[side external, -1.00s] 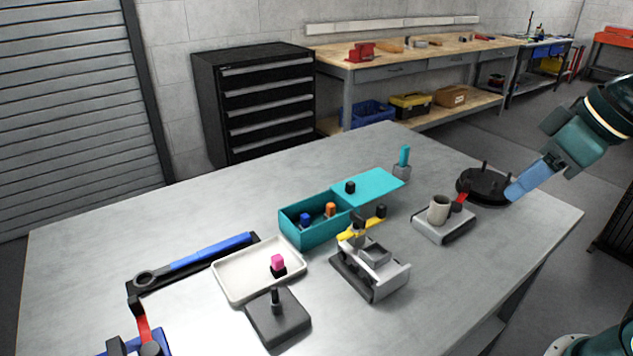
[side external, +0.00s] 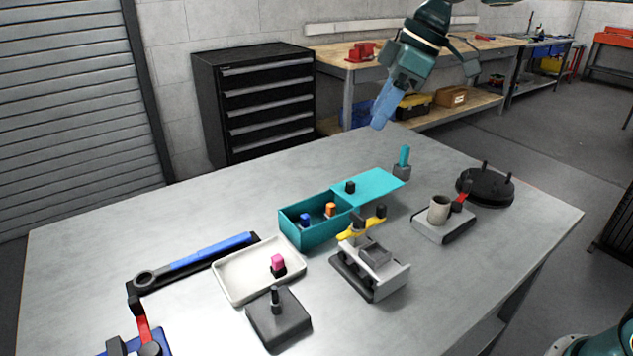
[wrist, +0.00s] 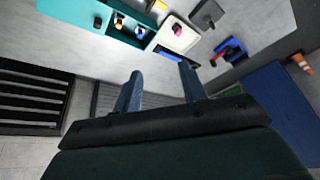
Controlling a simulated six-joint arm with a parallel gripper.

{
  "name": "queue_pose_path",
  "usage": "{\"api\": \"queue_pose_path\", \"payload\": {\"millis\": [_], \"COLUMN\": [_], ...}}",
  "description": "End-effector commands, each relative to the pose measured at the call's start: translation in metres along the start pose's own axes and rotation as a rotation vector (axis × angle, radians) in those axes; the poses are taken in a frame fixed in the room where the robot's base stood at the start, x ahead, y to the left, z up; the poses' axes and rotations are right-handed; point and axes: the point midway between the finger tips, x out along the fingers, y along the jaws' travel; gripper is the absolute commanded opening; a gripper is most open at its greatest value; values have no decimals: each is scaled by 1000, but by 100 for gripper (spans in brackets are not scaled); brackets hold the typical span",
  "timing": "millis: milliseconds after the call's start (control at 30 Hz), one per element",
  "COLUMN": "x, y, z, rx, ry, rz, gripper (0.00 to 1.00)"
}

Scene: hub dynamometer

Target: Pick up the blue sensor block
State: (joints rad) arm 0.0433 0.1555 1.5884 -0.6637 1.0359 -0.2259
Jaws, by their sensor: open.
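The blue sensor block (side external: 305,219) sits inside the teal box (side external: 318,236), beside an orange block (side external: 330,209). The box's teal lid (side external: 368,186), with a black knob, is slid to the right, leaving the compartment uncovered. My gripper (side external: 379,124) is in the air above the back of the table, well above and behind the box, empty. In the wrist view my two blue fingers (wrist: 160,75) stand wide apart with nothing between them. The open box also shows at the top of the wrist view, where the blue block (wrist: 139,31) is small.
A white tray (side external: 235,288) with a pink block (side external: 278,262) lies left of the box. A grey clamp fixture (side external: 372,282) with a yellow lever stands in front. A cup (side external: 439,209) on a grey base and a black disc (side external: 485,187) are at right. The table's back left is clear.

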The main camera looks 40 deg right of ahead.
Motion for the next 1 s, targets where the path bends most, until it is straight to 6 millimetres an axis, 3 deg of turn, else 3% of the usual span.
{"api": "queue_pose_path", "payload": {"millis": [200, 500, 1000], "x": [33, 85, 180], "y": [30, 66, 108], "z": [-24, -42, -37], "rx": [-141, -338, -644], "ry": [-11, -19, -24], "rz": [-65, -146, -261], "gripper": [42, 42, 42]}}
